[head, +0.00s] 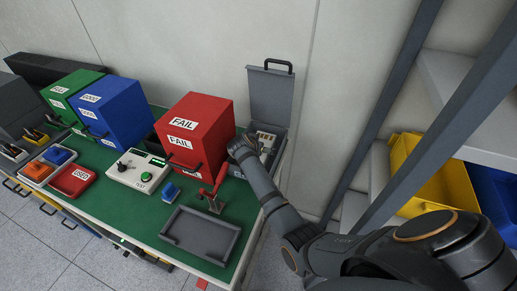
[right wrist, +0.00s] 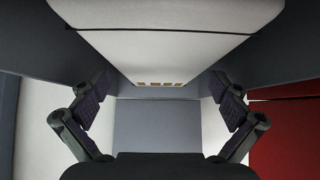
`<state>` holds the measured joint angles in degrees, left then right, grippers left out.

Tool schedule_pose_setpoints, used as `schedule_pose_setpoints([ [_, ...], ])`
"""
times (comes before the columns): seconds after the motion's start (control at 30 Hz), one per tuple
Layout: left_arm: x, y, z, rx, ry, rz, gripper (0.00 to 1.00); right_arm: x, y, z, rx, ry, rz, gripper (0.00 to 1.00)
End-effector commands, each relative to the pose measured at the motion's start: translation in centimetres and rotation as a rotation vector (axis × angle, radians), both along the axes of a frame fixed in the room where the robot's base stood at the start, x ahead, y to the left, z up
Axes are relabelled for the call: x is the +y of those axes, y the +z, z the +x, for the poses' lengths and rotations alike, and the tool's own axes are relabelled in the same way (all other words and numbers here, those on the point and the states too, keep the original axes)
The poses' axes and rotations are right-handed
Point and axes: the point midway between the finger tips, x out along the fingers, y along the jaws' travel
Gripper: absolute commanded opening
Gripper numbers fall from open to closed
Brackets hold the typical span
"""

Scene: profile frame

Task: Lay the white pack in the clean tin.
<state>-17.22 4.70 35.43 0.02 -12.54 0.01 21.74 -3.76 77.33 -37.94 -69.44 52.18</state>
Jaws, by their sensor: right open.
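A grey case (head: 270,95) with a raised lid and dark handle stands at the back right of the bench in the head view. White items with small brown marks (head: 264,137) show inside it. My right gripper (head: 238,148) is at the front left of this case, beside the red FAIL box. In the right wrist view my right gripper (right wrist: 163,100) is open, fingers apart. A large white surface, perhaps the white pack (right wrist: 165,52), lies ahead between grey walls; I see no grip on it. I cannot tell which container is the clean tin. My left gripper is out of view.
A red FAIL box (head: 205,120) stands left of my right gripper. A tester (head: 140,171), a red clamp (head: 213,192) and an empty grey tray (head: 201,233) lie in front. Blue (head: 110,112) and green (head: 72,92) boxes stand at left. Shelf posts rise at right.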

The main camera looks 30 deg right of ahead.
Motion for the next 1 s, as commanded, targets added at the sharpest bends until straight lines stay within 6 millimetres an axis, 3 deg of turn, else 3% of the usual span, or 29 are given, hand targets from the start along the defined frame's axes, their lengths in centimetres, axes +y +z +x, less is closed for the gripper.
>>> schedule_pose_setpoints([
  [0.2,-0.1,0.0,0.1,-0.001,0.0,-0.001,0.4,0.1,4.9,0.1,-0.007,0.001,0.001,1.0],
  [0.4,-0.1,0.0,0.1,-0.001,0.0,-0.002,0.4,0.0,8.3,0.1,-0.005,0.001,0.0,1.0],
  [0.57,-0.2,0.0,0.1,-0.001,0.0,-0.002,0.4,0.0,9.2,0.1,-0.003,0.001,0.0,1.0],
  [1.0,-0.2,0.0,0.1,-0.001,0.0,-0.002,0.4,0.0,9.2,0.1,-0.003,0.001,0.0,1.0],
])
